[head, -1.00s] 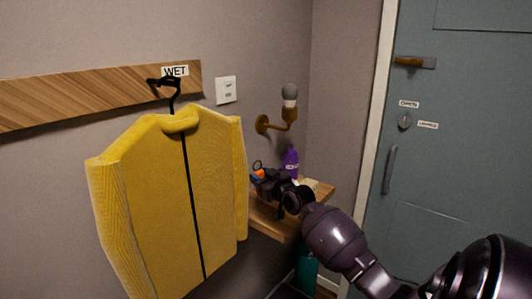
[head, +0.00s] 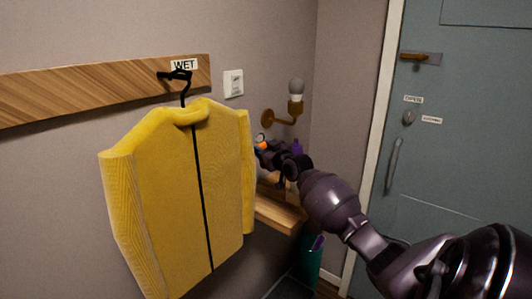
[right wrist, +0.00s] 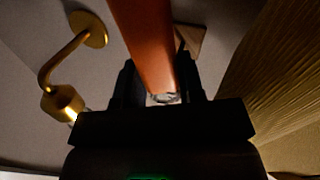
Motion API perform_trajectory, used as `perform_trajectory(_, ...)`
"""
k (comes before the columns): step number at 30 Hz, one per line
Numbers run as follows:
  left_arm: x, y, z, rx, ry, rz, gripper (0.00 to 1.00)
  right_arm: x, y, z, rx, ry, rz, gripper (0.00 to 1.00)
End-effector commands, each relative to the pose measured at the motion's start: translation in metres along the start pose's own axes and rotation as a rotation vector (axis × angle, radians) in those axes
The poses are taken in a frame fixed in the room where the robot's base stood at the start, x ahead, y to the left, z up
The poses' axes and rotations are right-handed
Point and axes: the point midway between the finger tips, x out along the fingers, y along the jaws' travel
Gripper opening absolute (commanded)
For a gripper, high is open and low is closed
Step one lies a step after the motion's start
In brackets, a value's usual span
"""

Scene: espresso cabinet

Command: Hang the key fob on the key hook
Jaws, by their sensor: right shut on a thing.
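My right gripper (head: 268,156) is above the small wooden shelf, just right of the yellow jacket. In the right wrist view its dark fingers (right wrist: 157,88) are shut on the orange key fob (right wrist: 143,35), which extends away from them as a flat strap. A small orange part of the fob (head: 261,140) shows in the head view. The metal end of the fob at the fingers is mostly hidden. I cannot make out the key hook clearly in either view. My left gripper is not in view.
A yellow jacket (head: 165,190) hangs from the wooden rail (head: 90,90), close left of my right gripper. A brass wall lamp (head: 282,119) is just above it and also shows in the wrist view (right wrist: 65,65). A purple object (head: 297,147) stands behind my arm, over the shelf (head: 278,212).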

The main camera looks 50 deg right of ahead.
Motion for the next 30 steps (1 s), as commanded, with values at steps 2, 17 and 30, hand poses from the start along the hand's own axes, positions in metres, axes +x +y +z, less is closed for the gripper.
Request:
perform_trajectory(2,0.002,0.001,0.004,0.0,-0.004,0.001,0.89,0.004,-0.002,0.001,0.0,0.001,0.0,0.0)
perform_trajectory(17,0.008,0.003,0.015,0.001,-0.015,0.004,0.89,0.027,-0.008,0.002,0.001,0.0,0.0,0.0)
perform_trajectory(30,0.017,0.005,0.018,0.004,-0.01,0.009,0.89,0.048,-0.014,0.004,0.0,-0.002,-0.001,0.0)
